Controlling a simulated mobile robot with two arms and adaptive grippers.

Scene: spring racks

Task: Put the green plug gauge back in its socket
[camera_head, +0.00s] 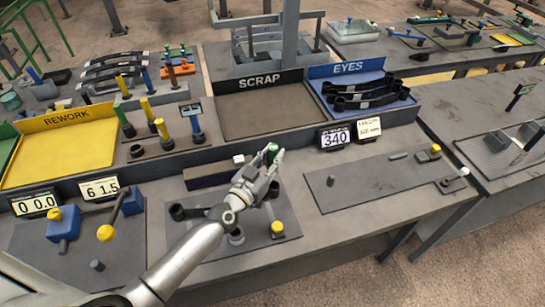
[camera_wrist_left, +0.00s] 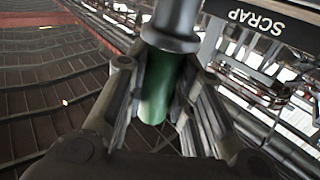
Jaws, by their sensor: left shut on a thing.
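My left gripper (camera_head: 272,160) is shut on the green plug gauge (camera_head: 270,150) and holds it above the front bench. In the left wrist view the gauge's green handle (camera_wrist_left: 158,88) lies between the fingers, with its grey metal end (camera_wrist_left: 174,22) sticking out beyond them. The gauge rack (camera_head: 178,152) stands at the left, beside the SCRAP tray. My right gripper is in neither view.
The SCRAP tray (camera_head: 262,112) is empty; the blue EYES tray (camera_head: 328,108) holds dark spring parts. The yellow REWORK tray (camera_head: 50,160) is at the left. A display reading 340 (camera_head: 335,138) stands right of the gripper. A fixture plate (camera_head: 290,232) lies beneath my arm.

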